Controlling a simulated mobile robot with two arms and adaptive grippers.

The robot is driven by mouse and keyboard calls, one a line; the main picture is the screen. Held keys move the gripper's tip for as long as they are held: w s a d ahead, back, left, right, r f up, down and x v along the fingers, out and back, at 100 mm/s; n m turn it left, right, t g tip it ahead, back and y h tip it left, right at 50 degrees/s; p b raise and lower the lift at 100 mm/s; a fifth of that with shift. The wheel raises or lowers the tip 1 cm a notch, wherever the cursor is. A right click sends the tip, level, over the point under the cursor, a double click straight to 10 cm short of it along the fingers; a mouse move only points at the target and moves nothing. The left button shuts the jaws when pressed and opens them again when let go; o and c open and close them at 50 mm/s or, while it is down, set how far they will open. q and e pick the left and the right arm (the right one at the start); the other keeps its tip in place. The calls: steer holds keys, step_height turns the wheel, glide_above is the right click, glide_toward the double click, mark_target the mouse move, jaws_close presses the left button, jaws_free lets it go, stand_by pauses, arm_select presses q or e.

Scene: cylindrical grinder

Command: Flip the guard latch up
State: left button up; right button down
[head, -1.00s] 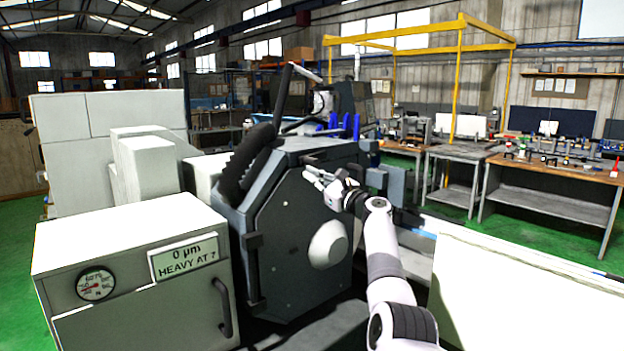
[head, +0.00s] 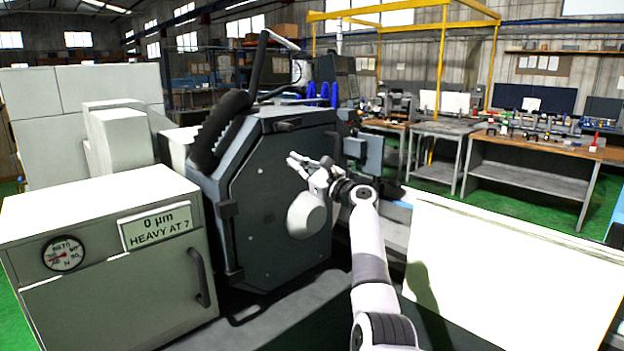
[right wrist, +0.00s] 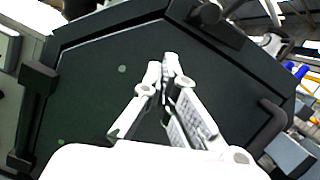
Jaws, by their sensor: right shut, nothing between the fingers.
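The machine's dark guard (head: 262,185) is an angular cover with a pale dome low on its right side. It also fills much of the right wrist view (right wrist: 95,95). A small dark fitting, perhaps the latch, sits at the guard's upper edge (head: 287,124). A dark block at the top of the right wrist view (right wrist: 205,13) may be the same part; I cannot tell its position. My right gripper (head: 294,161) is shut and empty in front of the guard's face, below that fitting. Its fingertips (right wrist: 164,65) are together in the right wrist view. My left gripper is out of view.
A pale cabinet with a gauge and a sign (head: 158,228) stands at the left front. A black hinge-like bar (head: 228,208) runs down the guard's left edge. A dark bar handle (right wrist: 272,115) shows at right in the wrist view. A white panel (head: 510,270) lies to the right.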

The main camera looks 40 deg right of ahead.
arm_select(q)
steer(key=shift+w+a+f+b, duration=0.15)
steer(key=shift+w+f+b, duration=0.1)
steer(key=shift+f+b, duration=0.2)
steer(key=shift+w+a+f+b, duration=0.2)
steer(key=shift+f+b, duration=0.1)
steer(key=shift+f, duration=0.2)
arm_select(e)
steer(key=v, duration=0.3)
steer(key=a+v, duration=0.1)
steer(key=v, duration=0.1)
steer(key=shift+s+f, duration=0.1)
steer(key=shift+s, duration=0.2)
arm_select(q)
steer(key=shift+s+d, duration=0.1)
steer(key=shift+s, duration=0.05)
arm_select(e)
steer(key=shift+d, duration=0.1)
